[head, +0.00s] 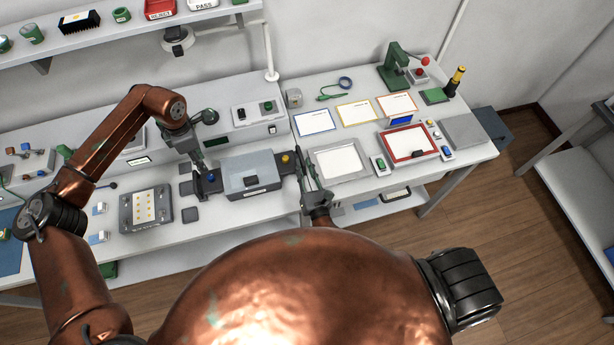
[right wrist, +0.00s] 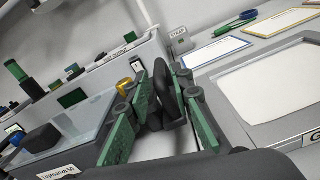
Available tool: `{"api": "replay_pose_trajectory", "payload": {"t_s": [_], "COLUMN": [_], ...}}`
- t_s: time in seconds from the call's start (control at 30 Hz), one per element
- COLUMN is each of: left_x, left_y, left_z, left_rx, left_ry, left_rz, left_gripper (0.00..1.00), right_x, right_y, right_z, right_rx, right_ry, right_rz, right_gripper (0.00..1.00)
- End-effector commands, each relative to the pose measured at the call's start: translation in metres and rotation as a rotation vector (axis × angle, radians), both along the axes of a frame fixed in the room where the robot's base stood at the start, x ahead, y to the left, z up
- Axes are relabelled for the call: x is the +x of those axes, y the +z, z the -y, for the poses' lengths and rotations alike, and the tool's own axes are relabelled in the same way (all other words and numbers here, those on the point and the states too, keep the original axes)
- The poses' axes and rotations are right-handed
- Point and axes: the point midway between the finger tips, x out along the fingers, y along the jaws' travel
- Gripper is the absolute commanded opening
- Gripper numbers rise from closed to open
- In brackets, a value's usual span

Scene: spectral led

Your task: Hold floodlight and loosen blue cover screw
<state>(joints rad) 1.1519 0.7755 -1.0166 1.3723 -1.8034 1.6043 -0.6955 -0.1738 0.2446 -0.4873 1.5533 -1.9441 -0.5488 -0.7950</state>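The floodlight is a grey box (head: 250,174) on the bench, with a dark end at each side. Its labelled body also shows in the right wrist view (right wrist: 82,150). The blue cover screw (head: 212,178) is on the left end. A yellow knob (head: 285,158) is on the right end and also shows in the right wrist view (right wrist: 124,87). My left gripper (head: 200,166) points down just above and behind the blue screw; its finger gap is unclear. My right gripper (head: 304,152) stands just right of the floodlight.
A panel with pale dots (head: 151,208) lies left of the floodlight. A grey-framed white sheet (head: 339,161) and a red-framed tray (head: 408,144) lie to the right. A raised console (head: 228,128) stands behind, with a lamp stand (head: 270,60) further back.

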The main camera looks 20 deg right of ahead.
Motion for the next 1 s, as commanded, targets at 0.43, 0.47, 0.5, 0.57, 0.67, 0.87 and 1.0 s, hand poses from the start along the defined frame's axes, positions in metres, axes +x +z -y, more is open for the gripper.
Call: {"api": "replay_pose_trajectory", "payload": {"t_s": [0.43, 0.47, 0.5, 0.57, 0.67, 0.87, 1.0], "left_x": [0.000, 0.000, 0.000, 0.000, 0.000, 0.000, 0.000], "left_y": [0.000, 0.000, 0.000, 0.000, 0.000, 0.000, 0.000], "left_z": [0.000, 0.000, 0.000, 0.000, 0.000, 0.000, 0.000], "left_rx": [0.000, 0.000, 0.000, 0.000, 0.000, 0.000, 0.000], "left_ry": [0.000, 0.000, 0.000, 0.000, 0.000, 0.000, 0.000], "left_rz": [0.000, 0.000, 0.000, 0.000, 0.000, 0.000, 0.000], "left_gripper": [0.29, 0.29, 0.29, 0.29, 0.29, 0.29, 0.29], "right_x": [0.056, 0.058, 0.058, 0.059, 0.059, 0.059, 0.059], "right_y": [0.000, 0.000, 0.000, 0.000, 0.000, 0.000, 0.000], "right_z": [0.001, 0.001, 0.002, 0.002, 0.002, 0.002, 0.002], "right_rx": [0.002, 0.003, 0.002, 0.002, 0.003, 0.002, 0.002], "right_ry": [0.001, 0.001, 0.001, 0.000, 0.000, 0.000, 0.000], "right_rz": [-0.001, -0.001, -0.001, -0.001, -0.001, -0.001, -0.001], "right_gripper": [0.21, 0.21, 0.21, 0.21, 0.21, 0.14, 0.04]}}
